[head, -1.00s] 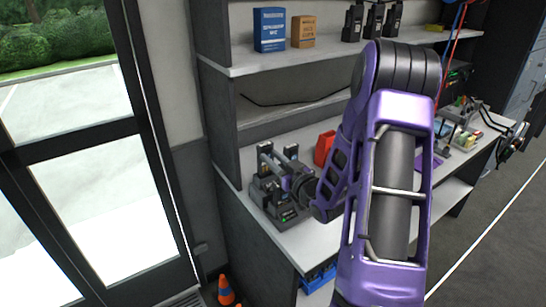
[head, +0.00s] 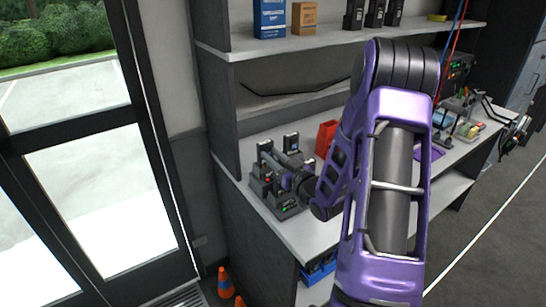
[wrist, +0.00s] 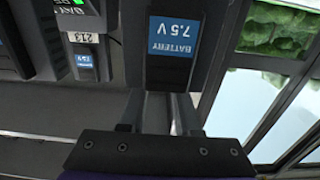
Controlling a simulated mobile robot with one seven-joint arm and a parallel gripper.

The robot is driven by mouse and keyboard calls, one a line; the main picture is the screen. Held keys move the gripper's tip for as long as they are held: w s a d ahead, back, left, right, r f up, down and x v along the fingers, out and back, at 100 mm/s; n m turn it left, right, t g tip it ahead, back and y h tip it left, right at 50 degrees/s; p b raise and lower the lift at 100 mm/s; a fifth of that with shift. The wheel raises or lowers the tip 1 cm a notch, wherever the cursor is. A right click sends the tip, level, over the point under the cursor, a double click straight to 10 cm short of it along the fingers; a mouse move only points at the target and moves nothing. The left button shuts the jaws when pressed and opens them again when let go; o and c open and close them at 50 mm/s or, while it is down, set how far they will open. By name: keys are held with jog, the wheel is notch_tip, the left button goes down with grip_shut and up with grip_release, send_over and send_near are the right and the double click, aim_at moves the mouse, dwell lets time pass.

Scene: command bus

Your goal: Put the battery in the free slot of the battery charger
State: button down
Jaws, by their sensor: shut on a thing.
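The battery charger (head: 289,209) is a dark unit with small red and green lights, standing on the left part of the counter, with dark upright batteries in it. My gripper (wrist: 158,112) is shut on a dark battery (wrist: 172,52) with a blue "BATTERY 7.5 V" label, seen between and beyond the fingers in the wrist view. In the head view my gripper (head: 280,160) reaches left over the charger; it hides part of it, and I cannot clearly tell the held battery there. Another blue-labelled battery (wrist: 86,66) shows left of the held one. Whether the held battery touches a slot cannot be told.
A red holder (head: 326,138) stands on the counter behind my arm. A shelf above bears a blue box (head: 269,18), an orange box (head: 304,18) and black radios.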

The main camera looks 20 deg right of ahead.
jog(key=shift+f+b, duration=0.25)
jog(key=shift+b, duration=0.15)
dwell(0.5)
jog(key=c, duration=0.5)
grip_release()
jog(key=shift+s, duration=0.1)
jog(key=s+d, duration=0.1)
jog(key=s, duration=0.4)
jog(key=s+d, duration=0.1)
jog(key=s, duration=0.5)
jog(key=s+d, duration=0.1)
jog(key=s, duration=0.5)
jog(key=shift+d, duration=0.15)
